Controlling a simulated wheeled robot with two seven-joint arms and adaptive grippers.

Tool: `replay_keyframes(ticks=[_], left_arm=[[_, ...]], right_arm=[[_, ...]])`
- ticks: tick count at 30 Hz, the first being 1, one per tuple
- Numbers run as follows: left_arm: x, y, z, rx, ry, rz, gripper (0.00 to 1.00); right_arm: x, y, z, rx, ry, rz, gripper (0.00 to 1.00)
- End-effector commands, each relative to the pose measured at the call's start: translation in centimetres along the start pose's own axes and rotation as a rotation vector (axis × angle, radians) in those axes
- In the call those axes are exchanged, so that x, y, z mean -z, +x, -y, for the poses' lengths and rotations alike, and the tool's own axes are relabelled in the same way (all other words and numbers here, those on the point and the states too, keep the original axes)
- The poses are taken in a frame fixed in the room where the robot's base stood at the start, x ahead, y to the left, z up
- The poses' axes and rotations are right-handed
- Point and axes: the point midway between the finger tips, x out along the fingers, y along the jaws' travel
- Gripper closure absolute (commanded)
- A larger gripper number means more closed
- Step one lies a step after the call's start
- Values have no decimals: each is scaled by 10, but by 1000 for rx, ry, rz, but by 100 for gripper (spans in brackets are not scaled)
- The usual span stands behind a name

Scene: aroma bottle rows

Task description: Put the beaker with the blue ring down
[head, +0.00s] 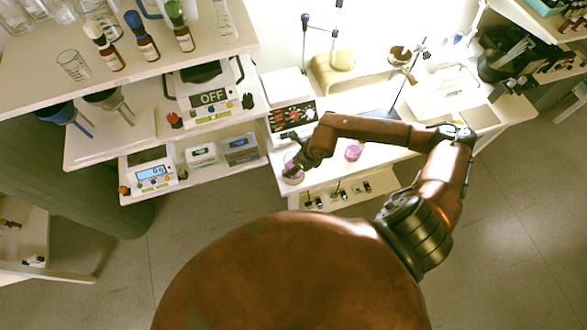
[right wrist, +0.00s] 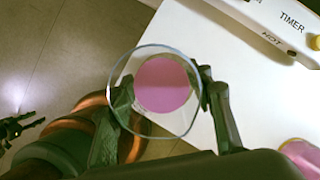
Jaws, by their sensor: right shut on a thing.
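My right gripper (right wrist: 165,90) is shut on a clear round beaker (right wrist: 148,130), one finger on each side of it. The beaker holds pink liquid, and its rim looks pale bluish in the right wrist view; a separate blue ring cannot be made out. In the head view the right gripper (head: 294,162) and the held beaker (head: 292,174) are at the left front corner of the white bench (head: 330,174). I cannot tell whether the beaker's base touches the bench.
A second beaker with pink contents (head: 353,152) stands on the bench to the right, also in the right wrist view (right wrist: 300,156). A device marked TIMER (right wrist: 275,25) stands behind. Shelves with bottles and scales (head: 152,174) lie left. White bench top between the beakers is clear.

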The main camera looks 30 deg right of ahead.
Motion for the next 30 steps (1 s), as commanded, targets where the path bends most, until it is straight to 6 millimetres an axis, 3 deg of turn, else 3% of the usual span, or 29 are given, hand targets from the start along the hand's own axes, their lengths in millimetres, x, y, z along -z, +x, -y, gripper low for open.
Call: replay_keyframes(ticks=[5,14,15,22,30], left_arm=[[1,-2,0,0,0,-2,60],[1,0,0,0,-1,-2,60],[1,0,0,0,-1,-2,60],[1,-1,0,0,-1,-2,60],[1,-1,0,0,-1,-1,60]], right_arm=[[10,22,-1,-1,3,-1,84],[12,24,-1,-1,1,-1,84],[12,25,-1,-1,1,-2,52],[12,24,-1,-1,2,-2,36],[12,24,0,-1,2,-2,36]])
